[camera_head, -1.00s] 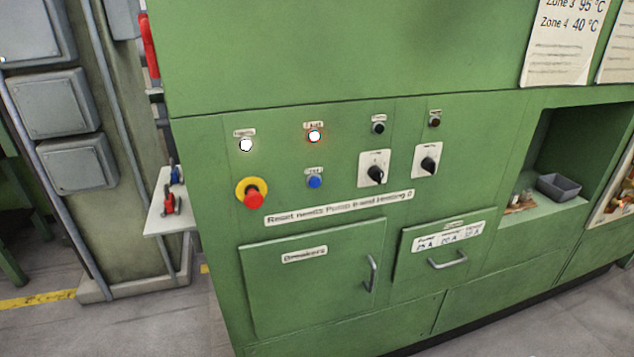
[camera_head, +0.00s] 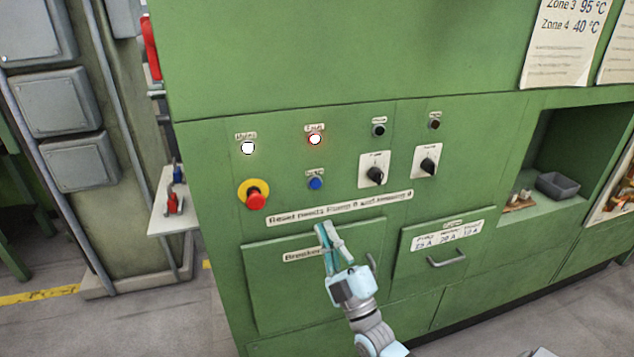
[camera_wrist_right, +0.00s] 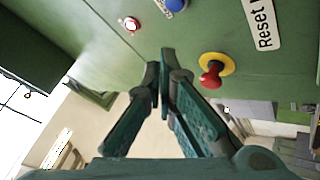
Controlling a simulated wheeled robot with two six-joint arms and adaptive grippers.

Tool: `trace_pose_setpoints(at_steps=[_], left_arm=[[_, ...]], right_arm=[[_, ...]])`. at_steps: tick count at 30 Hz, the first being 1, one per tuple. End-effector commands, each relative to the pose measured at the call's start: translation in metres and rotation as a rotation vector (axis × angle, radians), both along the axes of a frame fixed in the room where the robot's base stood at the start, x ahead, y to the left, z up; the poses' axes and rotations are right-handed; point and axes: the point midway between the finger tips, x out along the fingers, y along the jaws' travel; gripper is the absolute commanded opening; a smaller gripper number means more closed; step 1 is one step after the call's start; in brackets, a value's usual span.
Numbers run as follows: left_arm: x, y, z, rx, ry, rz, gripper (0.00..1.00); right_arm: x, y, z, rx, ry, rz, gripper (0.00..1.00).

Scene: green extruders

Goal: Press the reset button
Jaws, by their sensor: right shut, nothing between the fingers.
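The blue reset button (camera_head: 316,183) is on the green machine panel, below a lit white lamp with a red rim (camera_head: 315,139). It also shows at the top of the right wrist view (camera_wrist_right: 176,5). My right gripper (camera_head: 326,228) is shut and empty. In the head view its fingertips appear below the blue button and the label strip, in front of the breaker door. In the right wrist view the fingertips (camera_wrist_right: 162,55) meet, apart from the button. My left gripper is not in view.
A red emergency stop on a yellow base (camera_head: 255,198) sits left of the blue button. Two black rotary switches (camera_head: 375,172) (camera_head: 427,162) are to the right. Door handles (camera_head: 447,260) stick out below. A small shelf (camera_head: 168,215) juts out at the left.

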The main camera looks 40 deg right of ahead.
Motion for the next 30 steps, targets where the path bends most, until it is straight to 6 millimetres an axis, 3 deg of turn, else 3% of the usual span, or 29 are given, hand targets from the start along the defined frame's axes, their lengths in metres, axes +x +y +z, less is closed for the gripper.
trace_pose_setpoints(at_steps=[3, 5, 17, 23, 30], left_arm=[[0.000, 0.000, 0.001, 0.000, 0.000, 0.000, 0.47], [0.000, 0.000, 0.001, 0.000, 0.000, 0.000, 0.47], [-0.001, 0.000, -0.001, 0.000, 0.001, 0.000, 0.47], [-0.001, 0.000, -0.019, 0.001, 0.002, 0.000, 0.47], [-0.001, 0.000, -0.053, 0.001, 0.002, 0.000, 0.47]], right_arm=[[-0.009, 0.000, 0.029, -0.028, -0.084, -0.025, 0.00], [-0.011, 0.000, 0.035, -0.034, -0.104, -0.032, 0.00], [-0.009, -0.001, 0.035, -0.036, -0.108, -0.035, 0.00], [0.008, -0.007, 0.032, -0.036, -0.109, -0.035, 0.00], [0.042, -0.019, 0.029, -0.036, -0.110, -0.035, 0.00]])
